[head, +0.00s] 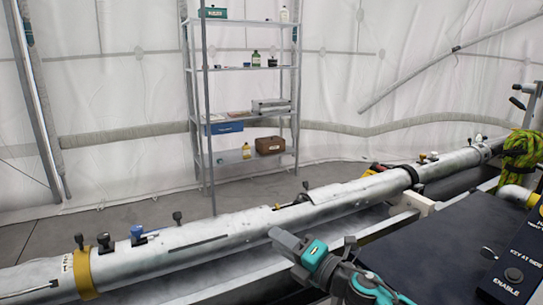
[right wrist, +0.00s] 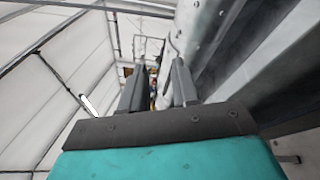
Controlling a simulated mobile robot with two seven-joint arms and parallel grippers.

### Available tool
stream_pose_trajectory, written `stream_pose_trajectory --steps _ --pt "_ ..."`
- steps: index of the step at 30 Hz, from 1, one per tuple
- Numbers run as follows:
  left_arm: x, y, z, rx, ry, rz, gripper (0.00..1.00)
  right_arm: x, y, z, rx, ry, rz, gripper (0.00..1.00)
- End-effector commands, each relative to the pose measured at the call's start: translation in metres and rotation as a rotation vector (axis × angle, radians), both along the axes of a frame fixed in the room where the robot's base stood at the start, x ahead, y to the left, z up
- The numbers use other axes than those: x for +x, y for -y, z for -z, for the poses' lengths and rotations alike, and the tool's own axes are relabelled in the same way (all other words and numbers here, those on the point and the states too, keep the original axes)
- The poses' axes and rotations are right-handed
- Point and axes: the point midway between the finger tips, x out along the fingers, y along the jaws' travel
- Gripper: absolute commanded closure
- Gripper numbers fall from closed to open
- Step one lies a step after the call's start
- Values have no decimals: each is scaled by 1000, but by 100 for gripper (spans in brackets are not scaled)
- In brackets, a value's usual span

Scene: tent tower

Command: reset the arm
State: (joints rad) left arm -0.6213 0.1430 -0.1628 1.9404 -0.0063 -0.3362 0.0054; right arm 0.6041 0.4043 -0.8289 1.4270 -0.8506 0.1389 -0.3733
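My right arm (head: 362,284) comes in from the bottom of the head view, with teal and dark grey parts. Its gripper (head: 277,236) points left and toward the long grey metal tube, and it seems to be in front of the tube. In the right wrist view the two dark fingers of this gripper (right wrist: 157,80) stand apart with a gap between them. I see nothing held in the gap. My left arm and left gripper are in neither view.
The metal tube (head: 240,227) runs from lower left to upper right, with knobs and a yellow band (head: 82,275). A dark panel (head: 440,245) with an ENABLE label lies at right, beside a green rope bundle (head: 520,150). A shelf rack (head: 205,105) stands behind, by white tent walls.

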Motion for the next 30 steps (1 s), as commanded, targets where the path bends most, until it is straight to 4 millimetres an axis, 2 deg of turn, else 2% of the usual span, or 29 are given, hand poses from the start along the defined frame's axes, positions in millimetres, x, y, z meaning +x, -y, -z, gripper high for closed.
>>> stream_pose_trajectory --steps 1,4,8,11,15,21,30 --pt "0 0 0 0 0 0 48 -10 3 2 125 -77 78 70" --pt "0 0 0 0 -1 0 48 -25 24 8 358 -248 263 70" --pt "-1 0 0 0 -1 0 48 -54 64 35 623 -503 516 70" --pt "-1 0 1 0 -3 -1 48 -89 97 64 795 -715 715 70" --pt "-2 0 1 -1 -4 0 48 -154 136 106 977 -1007 989 70" --pt "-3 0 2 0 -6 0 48 -238 163 136 1095 -1291 1259 70" --pt "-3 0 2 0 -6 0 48 -335 180 147 1145 -1565 1534 70"
